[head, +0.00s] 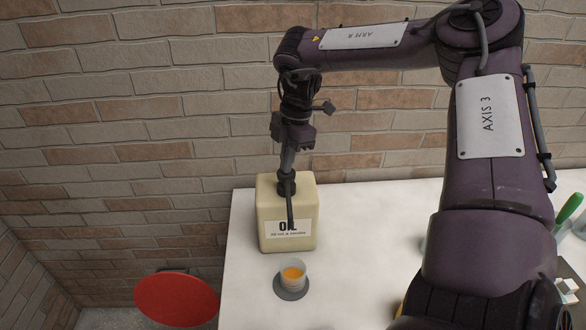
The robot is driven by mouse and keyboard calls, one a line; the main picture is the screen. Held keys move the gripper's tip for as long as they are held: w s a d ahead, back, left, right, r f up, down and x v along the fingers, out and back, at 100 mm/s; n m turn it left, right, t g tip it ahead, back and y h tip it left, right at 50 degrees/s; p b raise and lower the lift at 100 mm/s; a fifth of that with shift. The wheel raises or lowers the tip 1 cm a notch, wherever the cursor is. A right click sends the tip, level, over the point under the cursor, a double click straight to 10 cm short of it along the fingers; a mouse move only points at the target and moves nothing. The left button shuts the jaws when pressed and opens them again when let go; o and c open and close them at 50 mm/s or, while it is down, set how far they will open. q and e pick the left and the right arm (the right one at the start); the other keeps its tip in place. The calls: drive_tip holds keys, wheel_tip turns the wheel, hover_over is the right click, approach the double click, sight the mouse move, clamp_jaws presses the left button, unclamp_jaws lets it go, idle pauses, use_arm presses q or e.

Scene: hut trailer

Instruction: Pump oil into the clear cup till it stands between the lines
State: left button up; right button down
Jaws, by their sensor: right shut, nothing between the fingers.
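A cream oil jug (270,212) labelled "OIL" stands on the white table, with a dark pump (287,187) on top and its thin spout reaching down the front. A small clear cup (292,283) stands in front of the jug, below the spout, on a dark grey round pad (291,295). Orange oil (292,273) shows in the cup; its lines are too small to read. My right gripper (287,171) is shut and empty, pointing down at the pump's top; whether it touches I cannot tell. My left gripper is out of view.
The white table (350,235) is bare to the right of the jug, up to my right arm. A green-handled thing (569,208) and other partly hidden items lie at the far right. A red round seat (176,300) is left of the table. A brick wall stands behind.

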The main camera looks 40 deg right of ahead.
drive_tip(key=shift+f+b, duration=0.45)
drive_tip(key=shift+f, duration=0.35)
drive_tip(key=shift+r, duration=0.2)
drive_tip(key=shift+r+p, duration=2)
drive_tip(key=shift+r, duration=0.65)
drive_tip(key=shift+f, duration=0.15)
